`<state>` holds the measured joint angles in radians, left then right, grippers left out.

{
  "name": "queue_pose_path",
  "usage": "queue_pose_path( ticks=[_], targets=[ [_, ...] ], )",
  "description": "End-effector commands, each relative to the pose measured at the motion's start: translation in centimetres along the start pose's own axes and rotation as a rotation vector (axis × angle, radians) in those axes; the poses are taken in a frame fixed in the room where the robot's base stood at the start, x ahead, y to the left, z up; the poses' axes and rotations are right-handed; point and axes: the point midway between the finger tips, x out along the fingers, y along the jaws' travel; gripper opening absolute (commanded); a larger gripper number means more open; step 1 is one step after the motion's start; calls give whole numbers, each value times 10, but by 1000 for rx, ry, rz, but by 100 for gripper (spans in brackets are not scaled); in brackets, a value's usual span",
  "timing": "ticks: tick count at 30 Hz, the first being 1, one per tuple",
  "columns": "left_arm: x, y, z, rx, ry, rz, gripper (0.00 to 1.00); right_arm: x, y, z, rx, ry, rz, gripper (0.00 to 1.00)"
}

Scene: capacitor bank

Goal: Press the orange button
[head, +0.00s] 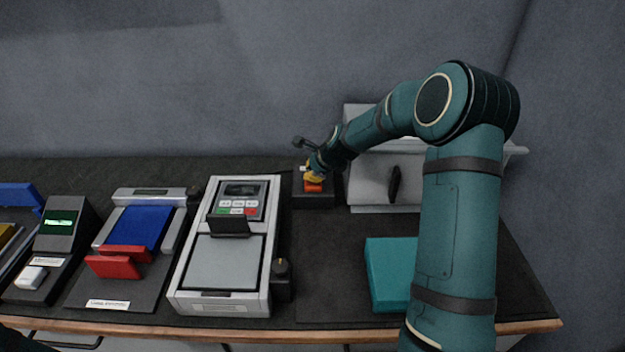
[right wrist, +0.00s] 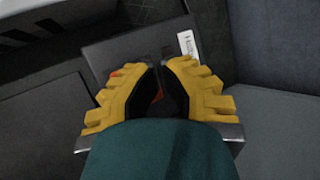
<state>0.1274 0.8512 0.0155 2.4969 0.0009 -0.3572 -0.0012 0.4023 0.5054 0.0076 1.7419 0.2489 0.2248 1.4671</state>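The orange button (head: 313,188) sits on a small black box (head: 314,201) near the back of the table. My right gripper (head: 314,178), with yellow fingers, is right over the button and hides part of it. I cannot tell whether they touch. My left gripper is not in view.
A grey device with a keypad (head: 241,200) stands left of the black box. A blue and red device (head: 137,229) is further left. A teal block (head: 387,262) lies in front right, partly behind my right arm. A light grey unit (head: 370,183) stands behind it.

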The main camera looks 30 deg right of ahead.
Motion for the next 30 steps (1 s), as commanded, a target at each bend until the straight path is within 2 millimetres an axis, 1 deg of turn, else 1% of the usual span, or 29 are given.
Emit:
queue_pose_path(
  ticks=[14,24,30],
  targets=[
    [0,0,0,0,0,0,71,1,1,-1,1,1,2,0],
    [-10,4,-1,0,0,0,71,-8,-4,4,2,0,2,0],
    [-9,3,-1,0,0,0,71,-7,-3,3,1,0,2,0]
  ],
)
